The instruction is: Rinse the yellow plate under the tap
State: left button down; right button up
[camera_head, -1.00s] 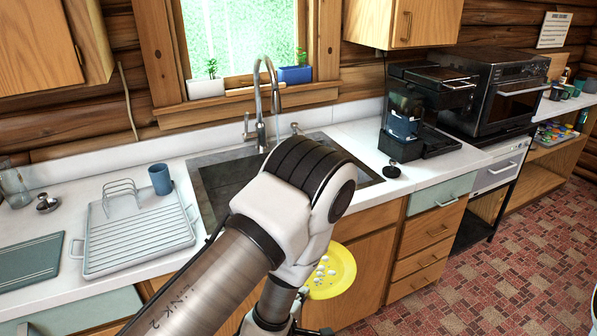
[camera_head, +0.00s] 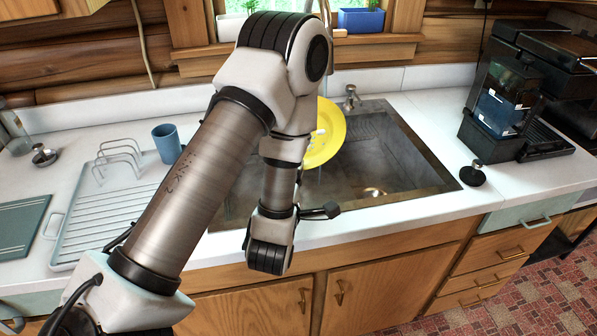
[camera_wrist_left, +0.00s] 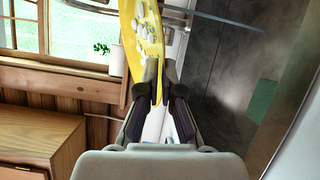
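The yellow plate (camera_head: 328,140) is raised over the sink (camera_head: 395,165), tilted steeply, partly hidden behind my left arm. In the left wrist view the plate (camera_wrist_left: 139,40) carries several whitish bits on its face. My left gripper (camera_wrist_left: 159,82) is shut on the plate's edge; its fingers are hidden in the head view. The tap (camera_head: 327,12) shows only in part at the top, beside the plate, with its base hidden by my arm. A thin bluish streak in the left wrist view may be running water. My right gripper is not in view.
A grey dish rack (camera_head: 110,215) and a blue cup (camera_head: 167,142) stand left of the sink. A coffee machine (camera_head: 520,100) and a dark knob-like item (camera_head: 473,173) stand on the right. A window sill with planters (camera_head: 361,20) lies behind.

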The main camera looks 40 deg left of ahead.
aim_at(316, 153)
pick_arm(q)
jog(key=w+b, duration=0.1)
jog(key=w, duration=0.2)
jog(key=w+a+f+b, duration=0.1)
jog(key=w, duration=0.2)
jog(key=w+f+b, duration=0.1)
jog(key=w+b, duration=0.1)
jog(key=w, duration=0.1)
jog(key=shift+w+a, duration=0.35)
jog(key=w, duration=0.1)
jog(key=w+b, duration=0.1)
jog(key=w+f, duration=0.1)
jog(key=shift+w+a, duration=0.3)
jog(key=shift+w, duration=0.1)
